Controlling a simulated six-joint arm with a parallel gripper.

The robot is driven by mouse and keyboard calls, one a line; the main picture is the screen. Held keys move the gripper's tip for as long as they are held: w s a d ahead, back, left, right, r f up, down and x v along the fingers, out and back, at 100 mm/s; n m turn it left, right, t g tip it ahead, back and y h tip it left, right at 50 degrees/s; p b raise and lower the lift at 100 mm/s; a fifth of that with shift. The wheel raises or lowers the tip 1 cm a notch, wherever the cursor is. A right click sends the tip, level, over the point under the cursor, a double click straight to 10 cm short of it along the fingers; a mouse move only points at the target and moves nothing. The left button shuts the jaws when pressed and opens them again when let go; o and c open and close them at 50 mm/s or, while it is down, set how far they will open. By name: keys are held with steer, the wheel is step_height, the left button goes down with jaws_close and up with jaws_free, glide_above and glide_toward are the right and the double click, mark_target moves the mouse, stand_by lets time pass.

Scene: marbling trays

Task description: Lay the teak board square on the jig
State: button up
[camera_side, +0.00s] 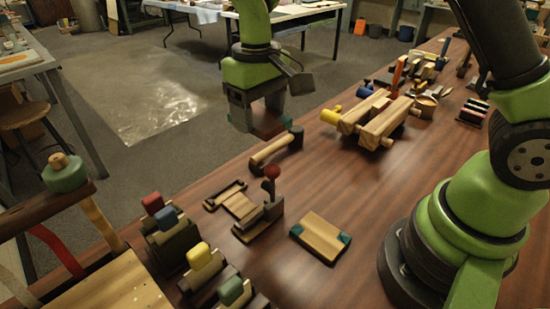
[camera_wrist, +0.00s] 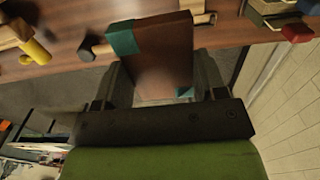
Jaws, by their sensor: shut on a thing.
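The teak board, a reddish-brown slab with teal corners, is in my gripper in the side view (camera_side: 272,127). In the wrist view the board (camera_wrist: 165,55) sits between the two fingers of my gripper (camera_wrist: 163,82), tilted in the picture. My gripper (camera_side: 258,112) is shut on it, raised above the table's far-left edge. A pale wooden slab with dark teal corners, which looks like the jig (camera_side: 321,238), lies flat on the table, nearer the camera and apart from the board. The fingers hide part of the board.
A mallet (camera_side: 268,153) lies below the board. A wooden toy vehicle (camera_side: 370,122) is behind. Colour-topped blocks (camera_side: 198,256) are at front left. Bare table surrounds the slab.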

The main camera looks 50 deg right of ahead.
steer(key=s+d, duration=0.6)
steer(key=w+a, duration=0.6)
steer(key=a, duration=0.1)
steer(key=shift+w+f, duration=0.1)
steer(key=shift+w, duration=0.2)
glide_above(239, 204)
steer(key=w+a, duration=0.3)
steer(key=f, duration=0.1)
steer(key=shift+s+f, duration=0.1)
steer(key=shift+s, duration=0.1)
steer(key=shift+f, duration=0.1)
step_height(239, 204, down, 14)
steer(key=shift+r, duration=0.1)
steer(key=shift+s+d, duration=0.15)
steer(key=shift+d, duration=0.1)
steer(key=shift+s+d+r, duration=0.1)
steer(key=shift+s+d, duration=1.05)
steer(key=shift+d, duration=0.05)
steer(key=shift+f, duration=0.4)
